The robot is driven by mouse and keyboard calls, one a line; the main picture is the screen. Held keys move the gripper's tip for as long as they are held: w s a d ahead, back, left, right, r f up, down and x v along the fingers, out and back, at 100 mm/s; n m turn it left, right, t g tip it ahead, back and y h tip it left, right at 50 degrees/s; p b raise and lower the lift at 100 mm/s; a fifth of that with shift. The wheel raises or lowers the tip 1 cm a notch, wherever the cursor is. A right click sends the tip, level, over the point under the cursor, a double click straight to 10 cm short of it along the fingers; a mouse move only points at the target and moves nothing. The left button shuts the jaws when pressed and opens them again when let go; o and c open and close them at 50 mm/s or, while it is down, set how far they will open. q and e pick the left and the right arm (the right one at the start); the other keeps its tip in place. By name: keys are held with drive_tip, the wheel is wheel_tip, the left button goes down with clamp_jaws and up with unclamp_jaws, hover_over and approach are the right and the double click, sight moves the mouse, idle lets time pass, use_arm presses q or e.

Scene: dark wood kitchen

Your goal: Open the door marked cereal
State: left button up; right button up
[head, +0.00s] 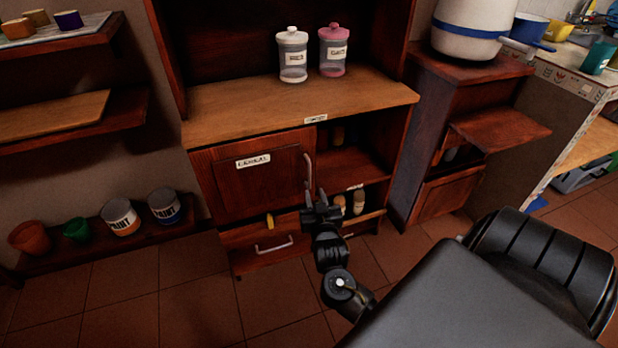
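The door marked cereal (258,185) is a dark red-brown wood panel on the left of the low cabinet, with a white label (253,161) near its top. It looks closed, or nearly so. Its pale vertical handle (308,171) is on the right edge. My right gripper (321,203) is black and stands just below and right of the handle's lower end. I cannot tell whether it touches the handle or how far apart its fingers are. My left gripper is not in view.
An open compartment with shelves (350,163) and small bottles is right of the door. A drawer (270,250) with a handle is below. Two jars (292,62) stand on the counter (240,112). Paint cans (120,217) sit on a low shelf at left. Tiled floor is clear in front.

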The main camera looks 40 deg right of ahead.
sight(310, 173)
drive_tip(key=b+x, duration=0.1)
drive_tip(key=x, duration=0.8)
drive_tip(key=shift+w+d+r, duration=0.1)
drive_tip(key=shift+x, duration=0.8)
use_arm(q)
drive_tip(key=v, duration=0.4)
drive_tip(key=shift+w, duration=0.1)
use_arm(e)
clamp_jaws()
